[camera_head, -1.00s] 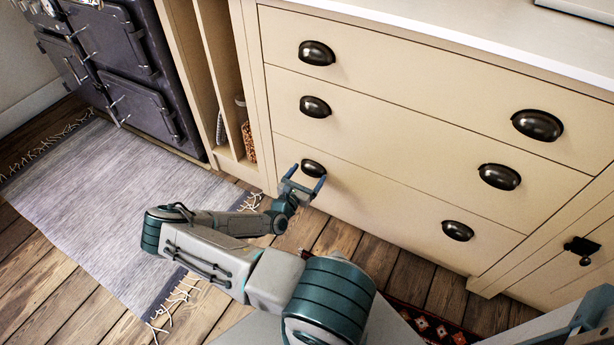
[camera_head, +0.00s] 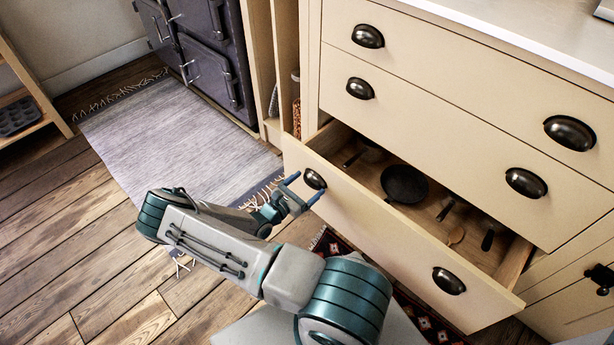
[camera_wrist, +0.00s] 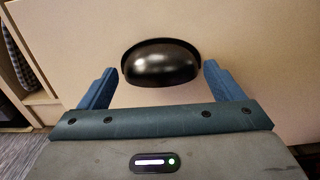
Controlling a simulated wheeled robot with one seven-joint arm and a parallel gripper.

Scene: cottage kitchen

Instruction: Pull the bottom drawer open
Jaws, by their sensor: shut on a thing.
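The cream bottom drawer (camera_head: 385,222) stands pulled well out from the cabinet, its inside showing in the head view. It has two dark cup handles, the left handle (camera_head: 314,179) and the right handle (camera_head: 449,281). My gripper (camera_head: 307,186) is shut on the left handle, with one blue finger at each end of it. The wrist view shows the black left handle (camera_wrist: 161,63) between the fingers, in front of the drawer face (camera_wrist: 250,45).
A dark pan (camera_head: 404,184) and several utensils lie in the drawer. The upper drawers (camera_head: 430,110) are closed. A dark stove (camera_head: 210,55) stands at the upper left, a grey rug (camera_head: 180,140) before it. A patterned red mat (camera_head: 335,248) lies below the drawer.

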